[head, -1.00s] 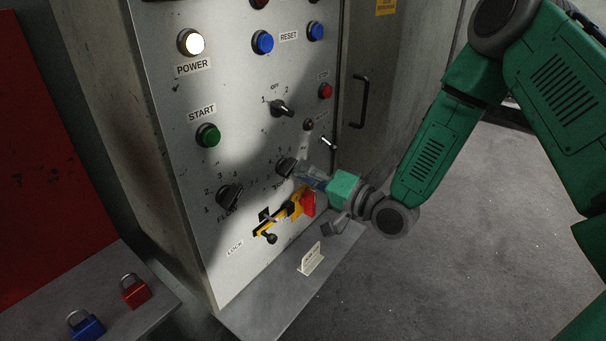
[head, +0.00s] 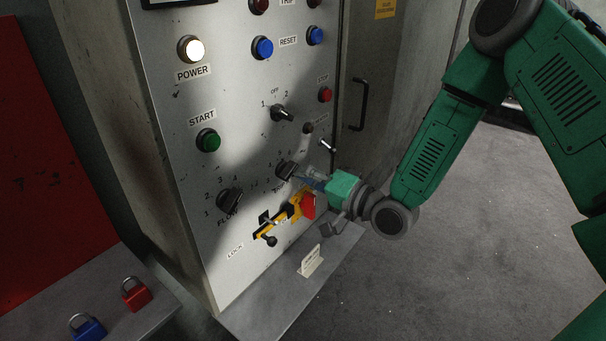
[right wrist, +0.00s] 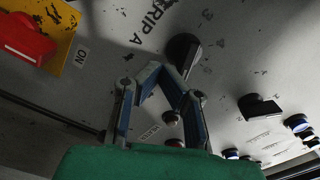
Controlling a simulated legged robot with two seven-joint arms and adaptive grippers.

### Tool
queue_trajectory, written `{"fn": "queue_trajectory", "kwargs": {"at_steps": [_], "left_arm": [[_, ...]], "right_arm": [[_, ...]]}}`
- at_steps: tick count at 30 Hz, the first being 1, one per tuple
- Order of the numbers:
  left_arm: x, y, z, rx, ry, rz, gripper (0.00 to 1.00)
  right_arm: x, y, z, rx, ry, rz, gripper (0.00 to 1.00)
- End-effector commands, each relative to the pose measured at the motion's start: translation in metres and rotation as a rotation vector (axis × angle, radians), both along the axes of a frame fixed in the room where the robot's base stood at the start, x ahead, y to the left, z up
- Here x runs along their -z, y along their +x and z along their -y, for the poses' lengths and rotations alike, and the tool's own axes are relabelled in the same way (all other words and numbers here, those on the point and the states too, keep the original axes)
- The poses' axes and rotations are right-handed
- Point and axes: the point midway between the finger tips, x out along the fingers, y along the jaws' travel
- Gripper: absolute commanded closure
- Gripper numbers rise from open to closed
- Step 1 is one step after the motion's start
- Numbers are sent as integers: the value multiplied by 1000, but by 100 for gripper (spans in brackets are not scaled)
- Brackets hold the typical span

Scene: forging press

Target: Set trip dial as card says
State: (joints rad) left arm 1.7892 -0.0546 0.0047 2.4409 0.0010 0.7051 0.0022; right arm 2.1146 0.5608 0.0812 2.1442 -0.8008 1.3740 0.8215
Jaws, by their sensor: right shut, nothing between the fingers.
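The trip dial (head: 286,170) is a black knob low on the grey press panel, its scale partly hidden by my gripper. It also shows in the right wrist view (right wrist: 183,52), beside the "TRIP A" lettering. My right gripper (head: 304,173) is shut and empty, its fingertips close to the dial's right side. In the right wrist view its fingertips (right wrist: 160,72) meet just beside the knob; I cannot tell whether they touch it. My left gripper is not in view.
A yellow and red lock switch (head: 306,205) sits just below my right gripper. The flow dial (head: 229,200) is to the left, a selector knob (head: 282,113) above. Red (head: 136,294) and blue (head: 87,327) padlocks lie on the shelf at lower left.

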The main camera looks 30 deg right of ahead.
Motion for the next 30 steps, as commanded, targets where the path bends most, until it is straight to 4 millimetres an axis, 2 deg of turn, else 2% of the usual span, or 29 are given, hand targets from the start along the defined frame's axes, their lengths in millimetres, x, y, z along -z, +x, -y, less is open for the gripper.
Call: {"fn": "queue_trajectory", "kwargs": {"at_steps": [30], "left_arm": [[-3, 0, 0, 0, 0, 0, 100]], "right_arm": [[-7, -1, -4, -1, 1, 5, 100]]}}
